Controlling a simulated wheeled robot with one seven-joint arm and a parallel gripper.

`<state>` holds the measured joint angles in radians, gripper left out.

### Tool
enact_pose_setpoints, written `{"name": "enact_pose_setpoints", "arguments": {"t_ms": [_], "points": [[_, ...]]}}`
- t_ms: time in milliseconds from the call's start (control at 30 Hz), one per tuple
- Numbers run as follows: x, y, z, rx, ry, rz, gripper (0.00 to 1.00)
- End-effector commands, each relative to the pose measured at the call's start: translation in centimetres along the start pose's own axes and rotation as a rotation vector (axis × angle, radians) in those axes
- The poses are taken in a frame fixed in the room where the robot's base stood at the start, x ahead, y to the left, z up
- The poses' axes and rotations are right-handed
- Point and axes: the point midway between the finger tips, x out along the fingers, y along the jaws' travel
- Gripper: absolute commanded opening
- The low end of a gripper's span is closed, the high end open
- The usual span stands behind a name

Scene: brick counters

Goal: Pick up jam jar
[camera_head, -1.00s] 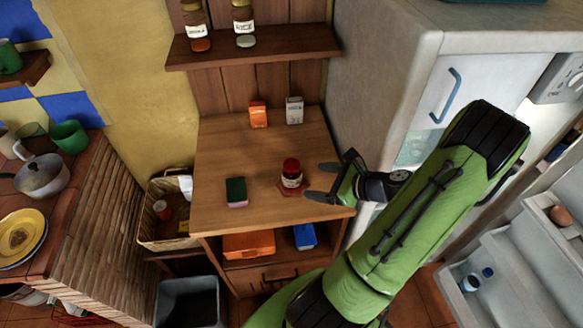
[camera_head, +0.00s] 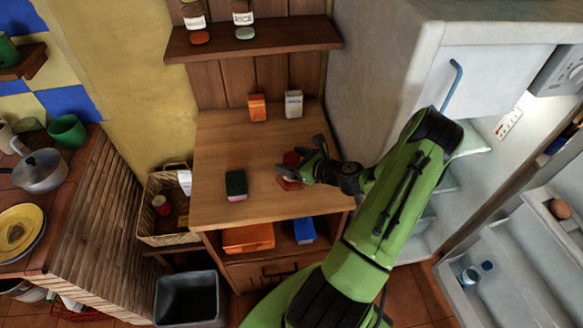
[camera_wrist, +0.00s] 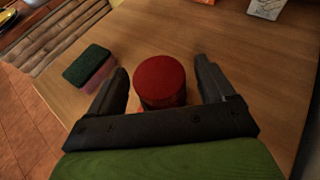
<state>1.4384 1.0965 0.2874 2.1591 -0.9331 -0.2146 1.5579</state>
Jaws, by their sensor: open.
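My gripper (camera_head: 298,157) is open at table height, reaching in from the right. In the wrist view, the jar's red lid (camera_wrist: 160,80) sits between the two open fingers (camera_wrist: 163,82). A gap shows on each side of the lid, so the fingers look apart from it.
A green and pink sponge (camera_head: 236,186) lies left of the jar on the wooden table (camera_head: 225,150). An orange box (camera_head: 257,107) and a white box (camera_head: 293,104) stand at the back. The fridge (camera_head: 385,70) stands close on the right. A shelf (camera_head: 260,38) hangs above.

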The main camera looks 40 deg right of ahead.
Motion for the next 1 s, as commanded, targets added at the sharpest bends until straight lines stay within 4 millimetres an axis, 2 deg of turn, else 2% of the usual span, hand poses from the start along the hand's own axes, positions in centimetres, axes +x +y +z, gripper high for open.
{"name": "enact_pose_setpoints", "arguments": {"t_ms": [233, 700, 900, 1000], "points": [[0.4, 0.0, 0.0, 0.0, 0.001, -0.002, 0.82], [0.4, 0.0, 0.1, 0.0, -0.002, -0.001, 0.12], [0.3, 0.0, 0.2, -0.001, -0.002, -0.001, 0.12], [-0.2, -0.1, 1.4, -0.004, -0.002, -0.001, 0.12]]}}
